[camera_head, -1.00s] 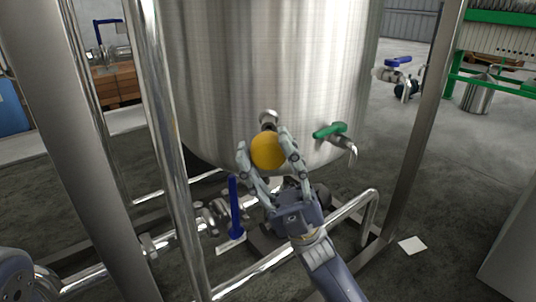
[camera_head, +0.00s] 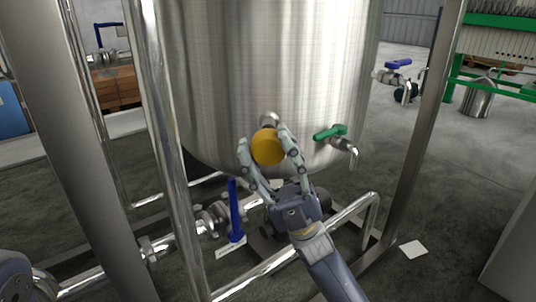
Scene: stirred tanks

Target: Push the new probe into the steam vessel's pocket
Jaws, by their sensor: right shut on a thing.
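The steam vessel (camera_head: 265,65) is a large brushed-steel tank in the middle of the view. A short metal pocket (camera_head: 269,119) sticks out low on its front wall. The new probe shows as a round yellow-orange head (camera_head: 268,147) in front of the pocket. My right gripper (camera_head: 270,150) is shut on the probe head, with a finger on each side. The probe's stem is hidden behind the head, so I cannot tell how deep it sits in the pocket. My left gripper is not in view.
A tap with a green handle (camera_head: 330,132) sits just right of the pocket. A blue-handled valve (camera_head: 235,210) and steel pipes lie below left. Steel frame posts (camera_head: 422,130) stand on both sides of the vessel. A white card (camera_head: 412,249) lies on the floor at right.

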